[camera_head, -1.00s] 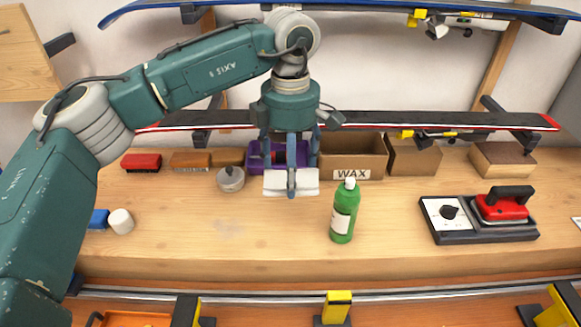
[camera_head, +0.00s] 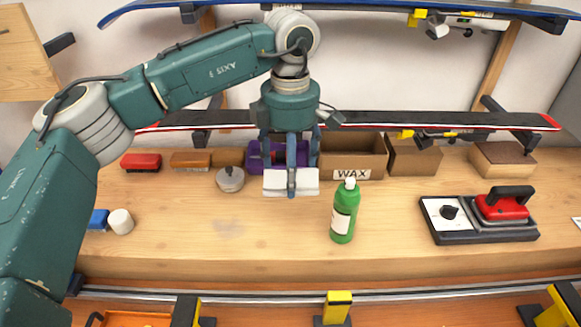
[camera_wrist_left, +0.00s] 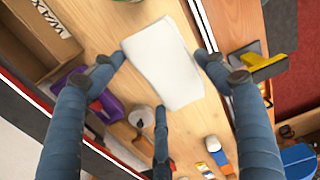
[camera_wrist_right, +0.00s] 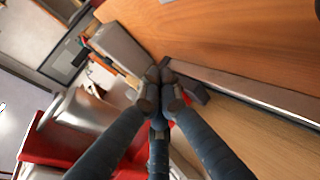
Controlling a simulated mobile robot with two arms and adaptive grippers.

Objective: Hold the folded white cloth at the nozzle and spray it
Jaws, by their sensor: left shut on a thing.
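The folded white cloth (camera_head: 306,184) is in my left gripper (camera_head: 291,165), held above the bench to the left of the green bottle (camera_head: 343,215). In the left wrist view the cloth (camera_wrist_left: 165,62) lies flat between the spread fingers (camera_wrist_left: 160,75). The bottle stands upright on the bench with a white top, and a gap shows between it and the cloth in the head view. My right gripper (camera_wrist_right: 162,85) shows only in its wrist view, fingertips together, with nothing seen between them.
A red iron (camera_head: 502,208) sits on a black base at right. Behind are a WAX box (camera_head: 352,172), a purple bin (camera_head: 256,155), a grey round-based tool (camera_head: 231,180) and brushes (camera_head: 141,162). Yellow-topped clamps (camera_head: 338,305) line the front.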

